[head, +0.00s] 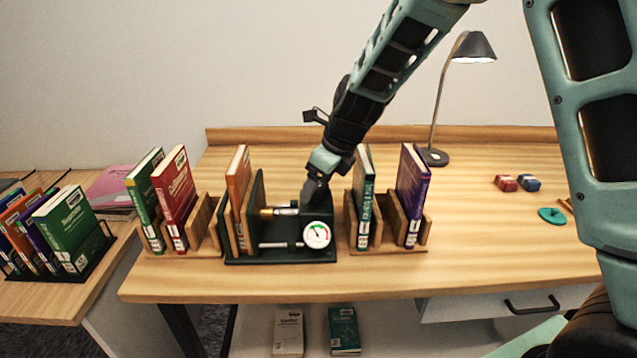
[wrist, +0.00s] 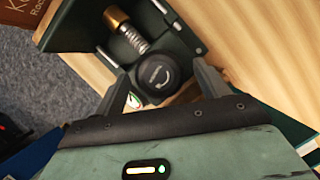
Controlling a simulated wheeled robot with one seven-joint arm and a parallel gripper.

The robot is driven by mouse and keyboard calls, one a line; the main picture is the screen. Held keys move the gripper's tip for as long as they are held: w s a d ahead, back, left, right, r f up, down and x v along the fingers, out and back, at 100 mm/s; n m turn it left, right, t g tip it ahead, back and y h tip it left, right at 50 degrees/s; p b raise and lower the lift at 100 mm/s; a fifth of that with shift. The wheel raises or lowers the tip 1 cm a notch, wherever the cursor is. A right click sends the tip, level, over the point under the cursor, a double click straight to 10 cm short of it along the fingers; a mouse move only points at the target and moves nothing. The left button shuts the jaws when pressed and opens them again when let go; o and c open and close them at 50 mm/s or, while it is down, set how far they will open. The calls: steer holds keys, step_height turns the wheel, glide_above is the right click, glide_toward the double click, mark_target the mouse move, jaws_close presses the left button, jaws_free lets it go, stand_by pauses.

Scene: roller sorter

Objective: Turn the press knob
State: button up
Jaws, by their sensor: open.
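The press is a dark green frame (head: 258,190) in the middle of the table, with a brass-ended spring rod, a lower metal rod and a white dial gauge (head: 317,234). Its round black knob (wrist: 154,82) shows in the wrist view, beside the brass-ended spring rod (wrist: 128,32). My gripper (head: 316,194) points down over the right side of the press and hides the knob in the head view. In the wrist view my gripper (wrist: 161,72) is open, with one finger on each side of the knob. I cannot tell whether the fingers touch it.
An orange book (head: 238,185) stands at the press's left. Wooden racks with books flank it, a green book (head: 363,205) and a purple book (head: 411,190) close on the right. A lamp (head: 474,47) stands behind. The table's right part is mostly clear.

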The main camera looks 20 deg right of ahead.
steer(key=c, duration=1)
steer(key=shift+n, duration=0.3)
